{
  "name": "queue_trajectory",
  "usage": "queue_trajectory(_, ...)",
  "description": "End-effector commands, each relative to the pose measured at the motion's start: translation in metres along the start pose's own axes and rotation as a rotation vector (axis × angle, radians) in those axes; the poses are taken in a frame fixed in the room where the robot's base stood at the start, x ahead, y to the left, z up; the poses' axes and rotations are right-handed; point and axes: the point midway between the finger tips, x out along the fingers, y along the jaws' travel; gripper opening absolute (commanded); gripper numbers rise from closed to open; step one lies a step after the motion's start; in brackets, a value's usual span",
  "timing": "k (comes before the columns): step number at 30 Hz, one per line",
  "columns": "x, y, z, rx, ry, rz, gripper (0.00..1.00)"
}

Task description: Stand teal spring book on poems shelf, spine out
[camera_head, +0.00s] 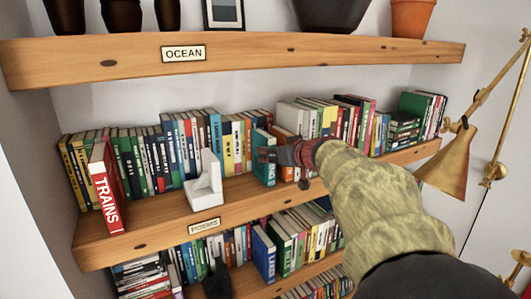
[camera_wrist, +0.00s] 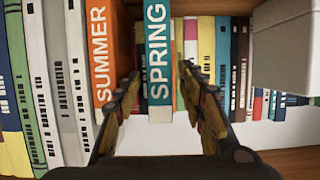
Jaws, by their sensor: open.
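The teal book marked SPRING (camera_head: 263,171) stands upright on the middle wooden shelf (camera_head: 160,222), its spine facing out. The label (camera_head: 205,226) on that shelf's front edge appears to read POEMS. My gripper (camera_head: 284,165) is at the book, its arm coming from the lower right. In the wrist view my gripper (camera_wrist: 159,76) is open, with one finger on each side of the teal spine (camera_wrist: 158,50). I cannot tell whether the fingers touch it. An orange book marked SUMMER (camera_wrist: 101,50) is beside it, partly hidden by a finger.
A white bookend (camera_head: 205,184) stands left of the teal book, with a gap between. A red TRAINS book (camera_head: 105,195) stands at the shelf's left end. Rows of books fill the back. A shelf marked OCEAN (camera_head: 300,50) is above. A brass lamp (camera_head: 445,172) is at the right.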

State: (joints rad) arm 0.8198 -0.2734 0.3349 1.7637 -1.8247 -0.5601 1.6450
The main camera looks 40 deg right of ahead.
Motion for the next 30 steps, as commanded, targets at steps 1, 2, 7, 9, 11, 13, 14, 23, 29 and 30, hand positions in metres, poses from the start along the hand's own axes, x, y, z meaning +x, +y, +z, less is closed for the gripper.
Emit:
queue_trajectory(1,-0.012,0.001,-0.001,0.000,0.001,0.002,0.41)
queue_trajectory(2,-0.018,0.001,-0.001,0.000,0.002,0.003,0.41)
queue_trajectory(7,-0.047,0.001,-0.001,0.000,0.001,0.003,0.41)
queue_trajectory(9,-0.055,0.001,0.000,0.001,0.000,0.001,0.41)
queue_trajectory(11,-0.060,0.001,0.000,0.001,0.000,0.001,0.41)
queue_trajectory(13,-0.064,0.000,0.000,0.001,0.000,0.000,0.41)
queue_trajectory(14,-0.065,0.000,0.000,0.000,0.000,0.000,0.41)
queue_trajectory(23,-0.066,-0.009,-0.009,-0.013,0.034,0.011,0.41)
queue_trajectory(29,-0.077,-0.048,-0.045,-0.054,0.183,0.130,0.41)
queue_trajectory(30,-0.082,-0.056,-0.045,-0.053,0.196,0.167,0.41)
